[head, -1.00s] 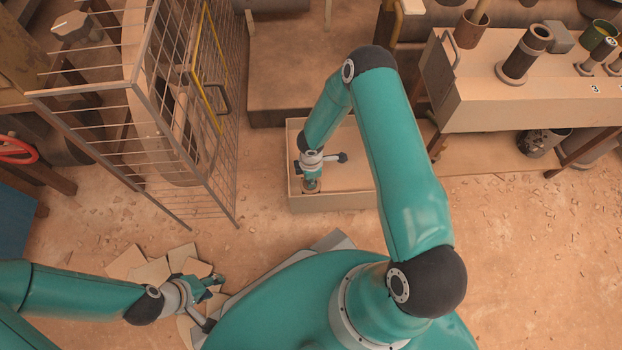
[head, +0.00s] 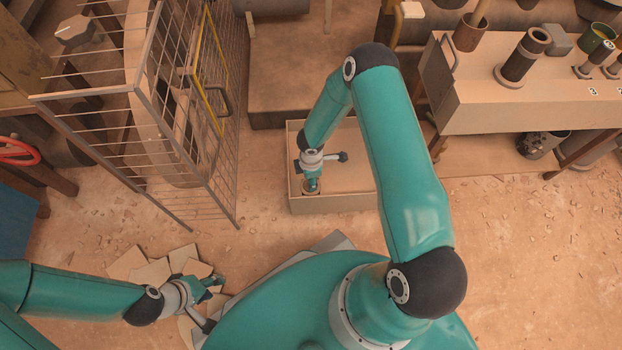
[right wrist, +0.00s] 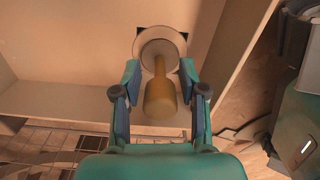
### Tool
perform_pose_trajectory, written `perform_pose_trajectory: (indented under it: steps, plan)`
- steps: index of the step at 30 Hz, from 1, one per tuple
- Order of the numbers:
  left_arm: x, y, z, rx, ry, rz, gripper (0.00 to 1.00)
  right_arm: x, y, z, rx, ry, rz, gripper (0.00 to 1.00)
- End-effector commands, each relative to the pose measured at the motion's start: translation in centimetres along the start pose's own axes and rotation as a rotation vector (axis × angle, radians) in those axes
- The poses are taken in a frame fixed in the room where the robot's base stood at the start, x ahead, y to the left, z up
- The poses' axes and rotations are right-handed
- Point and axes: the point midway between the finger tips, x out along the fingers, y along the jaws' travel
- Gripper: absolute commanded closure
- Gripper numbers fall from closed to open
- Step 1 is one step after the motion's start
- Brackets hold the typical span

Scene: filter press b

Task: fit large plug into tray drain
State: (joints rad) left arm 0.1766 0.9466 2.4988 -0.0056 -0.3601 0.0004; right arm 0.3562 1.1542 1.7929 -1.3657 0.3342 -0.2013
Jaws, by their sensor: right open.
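The large plug (right wrist: 160,98) has a brownish-yellow handle and a pale round disc at its far end. In the right wrist view it stands between the spread fingers of my right gripper (right wrist: 162,100), with gaps on both sides. The disc meets the floor of the pale tray (right wrist: 60,98) near a wall; dark patches show beside it. The drain is hidden beneath, so I cannot tell how deep the plug sits. In the head view my right gripper (head: 312,186) points down inside the tray (head: 340,203), at its left end. My left gripper (head: 216,282) is low at the left; its fingers are unclear.
A wire cage (head: 140,120) stands left of the tray. A bench (head: 530,100) with dark cylinders is at the right. Broken flat slabs (head: 150,270) lie near my left gripper. The floor in front of the tray is mostly clear.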

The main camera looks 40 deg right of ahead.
Motion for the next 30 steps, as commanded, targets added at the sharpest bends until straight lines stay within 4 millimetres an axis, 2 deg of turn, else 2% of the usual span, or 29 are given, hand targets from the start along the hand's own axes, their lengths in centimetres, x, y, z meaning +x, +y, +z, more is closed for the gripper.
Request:
perform_pose_trajectory:
  steps: [1,9,15,19,23,27,30]
  plan:
    - [-0.9,0.3,0.0,0.000,0.000,0.000,0.60,-1.5,0.1,0.0,0.000,0.000,0.003,0.58]
    - [-3.3,1.2,0.0,0.000,0.000,0.000,0.60,-7.2,0.1,0.0,0.001,0.000,0.003,0.58]
    - [-4.4,1.6,0.0,0.000,0.000,0.000,0.60,-9.8,0.0,0.1,0.001,-0.001,0.002,0.58]
    - [-4.6,1.6,0.0,0.000,0.000,0.000,0.60,-10.4,-0.8,-0.6,0.026,0.019,-0.017,0.58]
    - [-4.5,1.6,0.0,0.000,0.000,0.000,0.60,-10.8,-4.3,-3.1,0.165,0.102,-0.091,0.58]
    - [-4.5,1.6,0.0,0.000,0.000,0.000,0.60,-11.9,-10.0,-7.1,0.471,0.219,-0.217,0.58]
    - [-4.5,1.6,0.0,0.000,0.000,0.000,0.60,-13.0,-13.5,-9.2,0.743,0.267,-0.289,0.58]
